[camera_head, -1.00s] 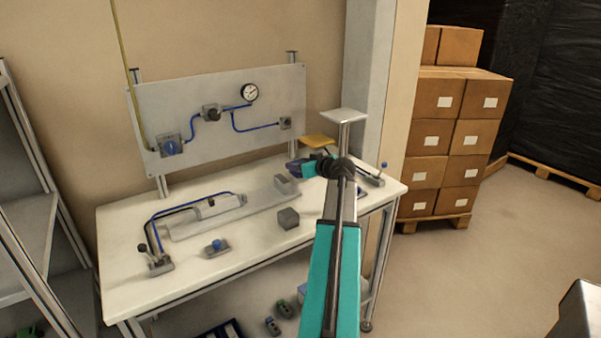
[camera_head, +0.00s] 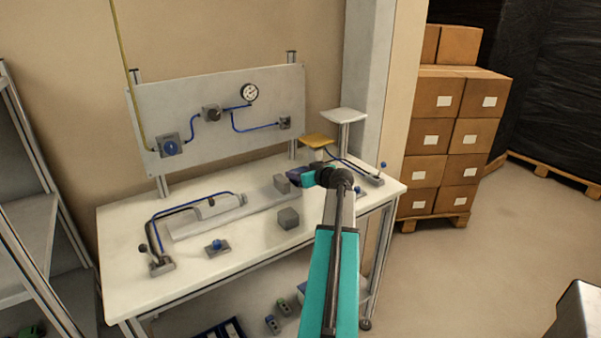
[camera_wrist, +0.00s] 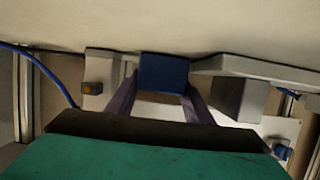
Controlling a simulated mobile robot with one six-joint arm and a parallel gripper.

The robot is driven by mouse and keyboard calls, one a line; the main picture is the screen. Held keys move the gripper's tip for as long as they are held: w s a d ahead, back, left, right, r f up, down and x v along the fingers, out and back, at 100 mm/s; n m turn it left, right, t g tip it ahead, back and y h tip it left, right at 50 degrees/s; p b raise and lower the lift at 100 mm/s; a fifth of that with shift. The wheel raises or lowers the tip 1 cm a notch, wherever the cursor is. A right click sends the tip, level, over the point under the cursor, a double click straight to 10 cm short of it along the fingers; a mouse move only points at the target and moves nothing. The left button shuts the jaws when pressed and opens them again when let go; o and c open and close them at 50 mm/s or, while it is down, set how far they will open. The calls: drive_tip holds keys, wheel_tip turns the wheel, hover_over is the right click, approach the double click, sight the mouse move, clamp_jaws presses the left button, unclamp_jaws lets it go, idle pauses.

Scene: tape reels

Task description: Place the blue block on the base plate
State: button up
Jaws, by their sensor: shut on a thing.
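My gripper (camera_head: 299,175) is over the right part of the white workbench, near the grey block at the right end of the long grey base plate (camera_head: 190,230). In the wrist view its two purple fingers (camera_wrist: 163,88) are shut on a dark blue block (camera_wrist: 163,70). In the head view the block is too small and dark to tell from the fingers. A flat grey plate with a grey block also shows in the wrist view, to the right of the held block and apart from it.
A cylinder (camera_head: 215,207) and a grey block (camera_head: 281,184) stand on the plate. Another grey block (camera_head: 288,218) sits in front. A blue-knobbed valve (camera_head: 217,247) and a lever (camera_head: 160,264) are at the front left.

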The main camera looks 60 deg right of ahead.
drive_tip(key=shift+f, duration=0.15)
drive_tip(key=o, duration=1.2)
drive_tip(key=shift+r, duration=0.2)
drive_tip(key=shift+s+a, duration=0.15)
drive_tip(key=shift+s, duration=0.1)
drive_tip(key=b+v, duration=0.2)
drive_tip(key=v, duration=0.9)
drive_tip(key=shift+s+a+r, duration=0.1)
drive_tip(key=shift+s, duration=0.1)
